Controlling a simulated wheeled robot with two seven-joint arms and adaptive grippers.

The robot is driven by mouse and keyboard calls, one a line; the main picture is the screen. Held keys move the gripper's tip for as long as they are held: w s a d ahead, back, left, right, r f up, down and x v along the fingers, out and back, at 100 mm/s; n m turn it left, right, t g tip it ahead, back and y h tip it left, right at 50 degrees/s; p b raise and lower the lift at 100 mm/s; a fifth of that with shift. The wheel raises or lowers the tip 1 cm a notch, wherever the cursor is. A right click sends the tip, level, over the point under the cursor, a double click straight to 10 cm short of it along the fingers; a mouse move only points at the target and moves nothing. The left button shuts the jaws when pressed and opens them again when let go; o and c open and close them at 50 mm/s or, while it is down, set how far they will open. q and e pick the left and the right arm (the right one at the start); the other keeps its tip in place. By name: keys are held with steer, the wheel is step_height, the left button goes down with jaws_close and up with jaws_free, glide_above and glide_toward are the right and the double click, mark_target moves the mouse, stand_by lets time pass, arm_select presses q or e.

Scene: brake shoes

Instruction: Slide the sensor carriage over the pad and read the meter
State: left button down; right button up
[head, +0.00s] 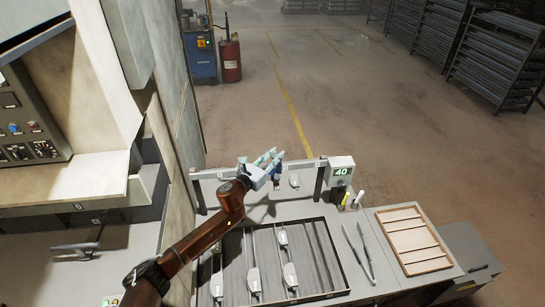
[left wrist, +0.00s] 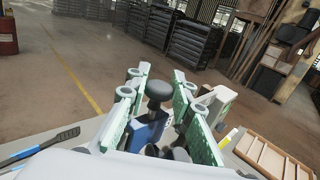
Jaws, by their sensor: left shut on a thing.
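My left gripper (head: 272,160) reaches the rail (head: 225,173) at the back of the bench, near its middle. In the left wrist view the green-padded fingers (left wrist: 155,100) stand either side of a black knob (left wrist: 159,89) on a blue carriage (left wrist: 148,133). The gripper is shut on the carriage; the exact contact is partly hidden. A small grey-white pad (head: 294,181) lies at the rail, just right of the gripper. The meter (head: 342,170) at the rail's right end reads 40; its box also shows in the left wrist view (left wrist: 217,101). My right gripper is not in view.
A dark-rimmed tray (head: 336,253) with several pads on rods lies in front of the rail. Long grey tools (head: 358,252) and a divided wooden tray (head: 414,239) lie to the right. Pens stand by the meter. A tall cabinet (head: 150,60) bounds the left.

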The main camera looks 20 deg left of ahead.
arm_select(q)
steer(key=c, duration=2)
jaws_free()
steer(key=shift+c, duration=0.2)
steer(key=o, duration=0.3)
steer(key=shift+o, duration=0.3)
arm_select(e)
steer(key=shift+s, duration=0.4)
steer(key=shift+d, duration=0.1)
arm_select(q)
steer(key=shift+s, duration=0.1)
steer(key=v, duration=1.1)
steer(key=shift+s, duration=0.35)
steer(key=shift+a, duration=0.1)
